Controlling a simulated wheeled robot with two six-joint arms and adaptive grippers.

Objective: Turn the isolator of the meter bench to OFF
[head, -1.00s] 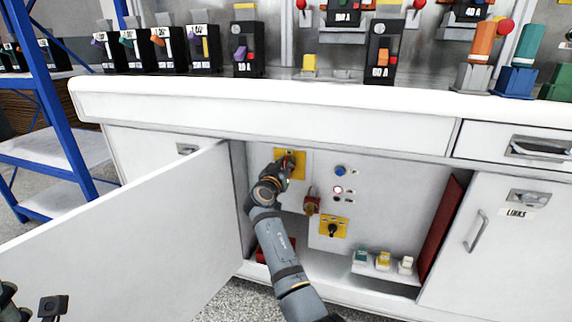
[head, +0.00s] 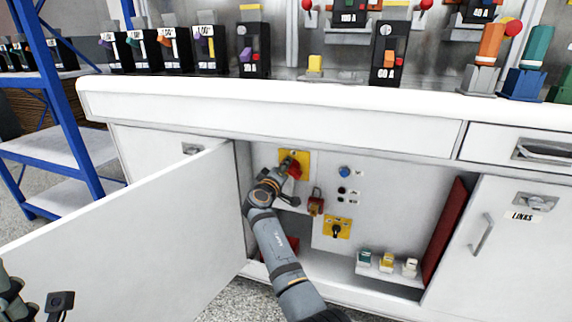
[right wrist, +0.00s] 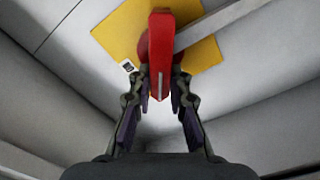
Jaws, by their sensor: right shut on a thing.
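The isolator is a red handle (head: 295,171) on a yellow plate (head: 303,158), on the back panel inside the open cabinet under the bench. My right gripper (head: 284,168) is at the handle, coming from the lower left. In the right wrist view the red handle (right wrist: 160,50) stands between the two fingers (right wrist: 160,88), which are shut on it. The yellow plate (right wrist: 118,32) lies askew behind it there. Any position marking is too small to read.
A red padlock-like part (head: 316,204), a second yellow plate with a black knob (head: 337,228), and a blue button (head: 344,172) above dark round fittings (head: 342,190) are on the panel. The open white door (head: 130,235) stands left of my arm.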

